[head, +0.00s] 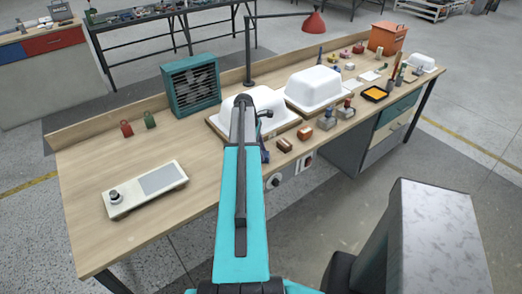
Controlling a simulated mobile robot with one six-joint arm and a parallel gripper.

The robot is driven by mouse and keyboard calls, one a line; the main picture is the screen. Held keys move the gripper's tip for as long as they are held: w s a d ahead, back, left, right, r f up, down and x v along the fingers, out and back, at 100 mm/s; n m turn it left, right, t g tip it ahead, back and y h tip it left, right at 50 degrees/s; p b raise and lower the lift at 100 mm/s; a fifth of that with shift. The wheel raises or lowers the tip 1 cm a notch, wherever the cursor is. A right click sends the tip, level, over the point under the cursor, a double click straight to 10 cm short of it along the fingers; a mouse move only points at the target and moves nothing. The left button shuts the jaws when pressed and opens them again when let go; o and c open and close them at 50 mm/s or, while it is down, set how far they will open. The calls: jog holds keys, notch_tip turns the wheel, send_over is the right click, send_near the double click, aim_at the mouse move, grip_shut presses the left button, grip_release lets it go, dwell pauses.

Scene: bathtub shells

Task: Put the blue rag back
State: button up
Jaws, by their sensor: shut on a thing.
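My teal arm reaches forward over the workbench and its end hides most of my gripper (265,134). Only dark parts show just right of the arm, in front of a white tub shell (228,120). A small dark blue patch (265,154) shows directly below them, near the bench's front edge. It appears to be the blue rag, with my gripper shut on it. The arm covers the rest of it, and its exact contact with the jaws cannot be made out.
The wooden workbench (80,190) has clear room at its left. A scale-like device (145,190), a teal box (190,84) and two weights stand there. A second white shell (316,88), small brown blocks (284,145) and several tools crowd the right. A red lamp (314,22) overhangs.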

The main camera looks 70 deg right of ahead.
jog(key=shift+f, duration=0.2)
jog(key=o, duration=1)
jog(key=shift+o, duration=0.2)
jog(key=shift+r, duration=0.2)
jog(key=b+v, duration=0.3)
jog(key=v, duration=0.8)
jog(key=shift+r+b, duration=0.4)
jog(key=shift+w+r, duration=0.1)
